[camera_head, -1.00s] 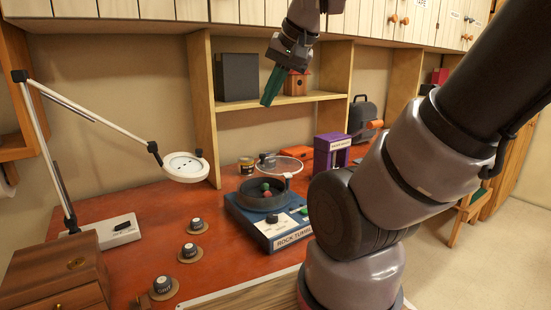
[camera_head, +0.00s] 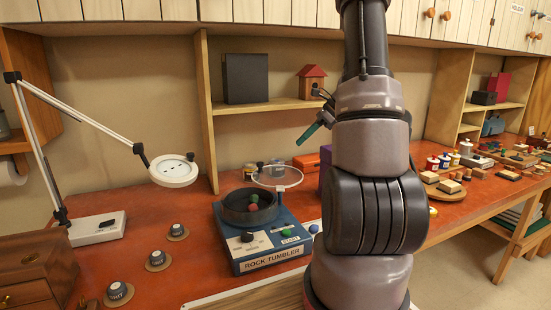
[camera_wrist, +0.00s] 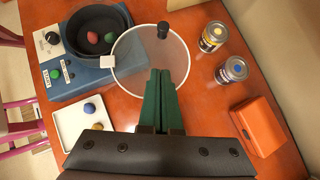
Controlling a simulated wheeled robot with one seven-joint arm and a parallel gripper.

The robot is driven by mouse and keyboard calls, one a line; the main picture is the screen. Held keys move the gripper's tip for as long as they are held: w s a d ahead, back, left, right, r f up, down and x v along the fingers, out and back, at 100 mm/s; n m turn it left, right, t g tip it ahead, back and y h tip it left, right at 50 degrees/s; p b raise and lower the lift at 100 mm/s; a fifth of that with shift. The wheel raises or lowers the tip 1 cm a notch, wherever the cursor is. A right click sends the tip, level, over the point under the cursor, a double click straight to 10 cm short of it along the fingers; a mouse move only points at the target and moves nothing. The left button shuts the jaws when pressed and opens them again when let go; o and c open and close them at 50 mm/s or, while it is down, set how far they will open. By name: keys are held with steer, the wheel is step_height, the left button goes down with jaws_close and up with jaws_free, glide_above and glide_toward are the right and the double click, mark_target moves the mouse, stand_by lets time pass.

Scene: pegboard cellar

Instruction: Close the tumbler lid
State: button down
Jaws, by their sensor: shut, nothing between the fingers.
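The blue rock tumbler (camera_head: 268,262) stands on the red-brown bench, with a black round bowl (camera_head: 236,213) holding red and green stones. Its clear round lid (camera_head: 277,178) stands open at the bowl's right rear, showing a pale rim and a dark knob; the lid also appears in the wrist view (camera_wrist: 128,70). My gripper (camera_head: 309,134) has green fingers, mostly hidden behind my arm in the head view. In the wrist view the fingers (camera_wrist: 161,78) are shut and empty, overlapping the lid's right part. I cannot tell whether they touch it.
An orange box (camera_wrist: 257,126) and two small cans (camera_wrist: 213,36) (camera_wrist: 232,70) are near the lid. A white tray (camera_wrist: 68,126) with stones lies beside the tumbler.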

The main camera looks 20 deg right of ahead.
glide_toward(271, 173)
steer(key=x, duration=0.2)
steer(key=shift+w+a+f, duration=0.1)
steer(key=shift+w+a, duration=0.2)
steer(key=shift+w+a+f, duration=0.1)
steer(key=shift+w+a, duration=0.2)
steer(key=shift+a, duration=0.3)
steer(key=shift+w+a+f, duration=0.1)
steer(key=shift+w+a, duration=0.2)
steer(key=shift+a, duration=0.25)
steer(key=shift+w+a, duration=0.45)
steer(key=shift+a, duration=0.3)
steer(key=shift+a, duration=0.1)
